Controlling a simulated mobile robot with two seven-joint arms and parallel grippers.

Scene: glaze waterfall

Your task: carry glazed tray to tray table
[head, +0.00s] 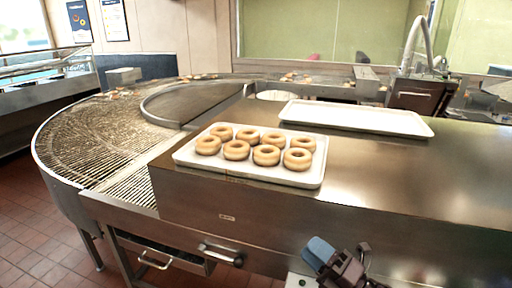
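A white tray (307,180) with several golden ring doughnuts (266,155) in two rows lies flat near the front left end of the steel counter top. The doughnuts look pale and slightly shiny; I cannot tell for sure if they are glazed. My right gripper (341,256) is low at the bottom of the head view, in front of the counter and below the tray, apart from it. It holds nothing that I can see, and its finger gap is unclear. My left gripper is out of view. I cannot pick out a separate tray table.
An empty white tray (357,118) lies behind on the same counter. The bare counter (420,185) is clear on the right. A curved wire conveyor (95,145) runs around the left. A curved pipe (411,45) rises at the back right.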

